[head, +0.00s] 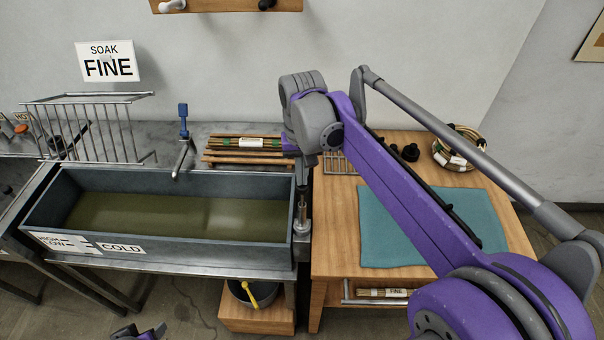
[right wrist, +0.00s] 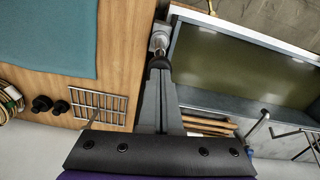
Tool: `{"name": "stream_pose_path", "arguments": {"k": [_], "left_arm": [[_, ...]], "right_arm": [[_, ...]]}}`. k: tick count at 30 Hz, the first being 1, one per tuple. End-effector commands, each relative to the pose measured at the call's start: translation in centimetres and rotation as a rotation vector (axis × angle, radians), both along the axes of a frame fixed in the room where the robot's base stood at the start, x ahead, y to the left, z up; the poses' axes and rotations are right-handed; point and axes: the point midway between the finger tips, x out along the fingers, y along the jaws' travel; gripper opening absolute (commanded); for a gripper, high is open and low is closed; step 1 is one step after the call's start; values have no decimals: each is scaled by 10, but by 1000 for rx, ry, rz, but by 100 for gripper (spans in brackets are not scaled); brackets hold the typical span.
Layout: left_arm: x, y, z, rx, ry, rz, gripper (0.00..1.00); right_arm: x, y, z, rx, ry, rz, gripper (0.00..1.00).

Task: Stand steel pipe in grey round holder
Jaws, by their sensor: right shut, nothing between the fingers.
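The steel pipe (head: 302,201) stands upright, as far as I can tell, in the grey round holder (head: 302,227) at the right end of the trough. In the right wrist view the pipe (right wrist: 158,42) shows as a short bright piece just beyond my fingertips. My right gripper (head: 302,186) points down right above the pipe's top; its fingers (right wrist: 158,62) are shut with nothing between them. Whether the fingertips touch the pipe I cannot tell. A purple and black part of my left arm (head: 138,333) shows at the bottom edge; its fingers cannot be made out.
The water-filled trough (head: 75,178) lies left of the pipe. The wooden table (head: 335,225) at right bears a teal mat (head: 385,240), a wire rack (right wrist: 98,106), black knobs (head: 410,152) and cane coils (head: 458,148). Cane bundles (head: 240,150) lie behind the trough.

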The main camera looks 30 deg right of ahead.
Motion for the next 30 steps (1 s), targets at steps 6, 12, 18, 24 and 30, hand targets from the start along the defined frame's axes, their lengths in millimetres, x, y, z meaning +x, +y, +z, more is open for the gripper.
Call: {"name": "stream_pose_path", "arguments": {"k": [6, 12, 18, 24, 30], "left_arm": [[-2, 0, -4, 0, 4, 0, 50], [0, 0, -1, 0, 0, 0, 50], [7, 0, 14, 0, -13, 0, 50], [10, 0, 20, 0, -19, 0, 50], [10, 0, 20, 0, -19, 0, 50]], "right_arm": [[0, 0, -6, 0, 1, 0, 0], [0, 0, -1, 0, 0, 0, 0], [1, 0, 18, 0, -3, 0, 0], [1, 0, 28, 0, -1, 0, 0], [0, 0, 49, 0, 0, 0, 0]]}}
